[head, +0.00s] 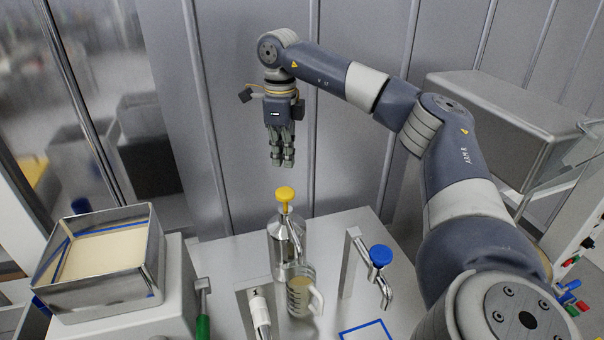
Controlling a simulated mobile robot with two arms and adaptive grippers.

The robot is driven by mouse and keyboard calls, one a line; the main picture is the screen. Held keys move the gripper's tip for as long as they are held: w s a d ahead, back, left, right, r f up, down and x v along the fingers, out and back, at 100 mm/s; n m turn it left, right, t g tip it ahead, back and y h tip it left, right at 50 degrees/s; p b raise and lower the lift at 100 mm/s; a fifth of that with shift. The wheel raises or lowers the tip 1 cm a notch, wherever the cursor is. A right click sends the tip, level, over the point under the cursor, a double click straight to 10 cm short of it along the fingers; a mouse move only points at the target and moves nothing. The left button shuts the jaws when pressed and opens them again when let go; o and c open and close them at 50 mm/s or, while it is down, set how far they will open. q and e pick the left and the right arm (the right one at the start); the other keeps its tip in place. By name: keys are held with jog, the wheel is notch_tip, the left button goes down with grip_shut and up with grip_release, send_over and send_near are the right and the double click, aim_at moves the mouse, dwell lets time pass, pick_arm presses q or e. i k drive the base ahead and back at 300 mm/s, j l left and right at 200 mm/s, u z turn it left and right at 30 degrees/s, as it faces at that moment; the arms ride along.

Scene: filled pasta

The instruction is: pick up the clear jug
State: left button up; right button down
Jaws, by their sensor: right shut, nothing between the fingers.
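The clear jug (299,293) stands upright on the steel table, with measuring marks on its side and its handle (316,299) toward the right. It is in front of a metal canister with a yellow top and overlaps it in the view. My right gripper (282,163) hangs fingers-down in the air, above and behind the jug and well apart from it. Its fingers are together and empty. My left gripper is out of the picture.
The metal canister (281,248) has a yellow cap (285,194). A blue-knobbed tap (381,256) stands right of the jug. A steel bin (99,256) stands at the left. The grey wall panels (240,110) rise behind.

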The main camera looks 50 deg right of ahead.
aim_at(301, 292)
jog(key=k, duration=2)
